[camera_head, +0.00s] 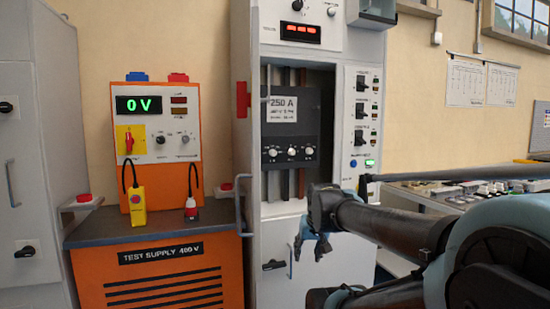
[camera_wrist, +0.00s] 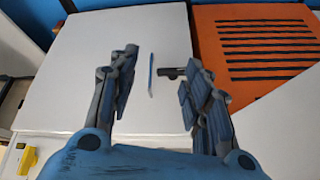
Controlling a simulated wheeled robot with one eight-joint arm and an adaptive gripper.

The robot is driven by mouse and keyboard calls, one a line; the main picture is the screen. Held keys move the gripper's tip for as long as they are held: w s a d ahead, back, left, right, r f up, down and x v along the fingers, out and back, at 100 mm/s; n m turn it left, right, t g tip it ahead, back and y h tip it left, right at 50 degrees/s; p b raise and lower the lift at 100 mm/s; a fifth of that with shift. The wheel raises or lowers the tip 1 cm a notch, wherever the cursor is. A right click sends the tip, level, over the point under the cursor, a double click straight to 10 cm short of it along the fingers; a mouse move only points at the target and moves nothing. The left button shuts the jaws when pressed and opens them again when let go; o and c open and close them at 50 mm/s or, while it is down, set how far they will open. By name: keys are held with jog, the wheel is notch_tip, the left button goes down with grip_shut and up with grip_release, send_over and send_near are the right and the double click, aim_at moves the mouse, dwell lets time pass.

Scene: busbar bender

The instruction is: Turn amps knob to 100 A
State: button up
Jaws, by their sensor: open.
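A grey breaker marked 250 A (camera_head: 318,128) sits in the open bay of the middle cabinet. It has three small round knobs in a row, the left (camera_head: 272,152), middle (camera_head: 291,151) and right (camera_head: 308,150). Their labels are too small to read, so I cannot tell which is the amps knob or its setting. My gripper (camera_head: 315,247) hangs below and in front of the bay, apart from the knobs. In the wrist view my gripper (camera_wrist: 162,80) is open and empty, facing the white lower cabinet door (camera_wrist: 100,65).
An orange test supply (camera_head: 160,272) stands left, its display (camera_head: 138,105) reading 0 V. A yellow tester (camera_head: 138,204) and red-and-white probe (camera_head: 191,209) are at its front. A control desk (camera_head: 440,190) is right.

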aim_at(274, 154)
jog(key=w+a+r+m+t+y, duration=0.3)
jog(key=w+a+r+m, duration=0.1)
jog(key=w+r+m, duration=0.3)
jog(key=w+a+r+m+t+y, duration=0.25)
jog(key=w+r+m, duration=0.25)
jog(key=w+r, duration=0.3)
jog(key=w+d+r+m+t+h, duration=0.3)
jog(key=w+r+m+t, duration=0.55)
jog(key=m, duration=0.95)
jog(key=shift+w+a+r+g+y, duration=0.3)
jog(key=shift+w+a, duration=0.35)
jog(key=shift+w, duration=2.2)
jog(key=shift+w+a+r+g+y, duration=0.2)
jog(key=shift+w+a+r+g, duration=0.3)
jog(key=shift+w, duration=2.4)
jog(key=shift+w+a+r+g+y, duration=0.25)
jog(key=shift+w+a, duration=0.5)
jog(key=shift+w, duration=2.1)
grip_shut()
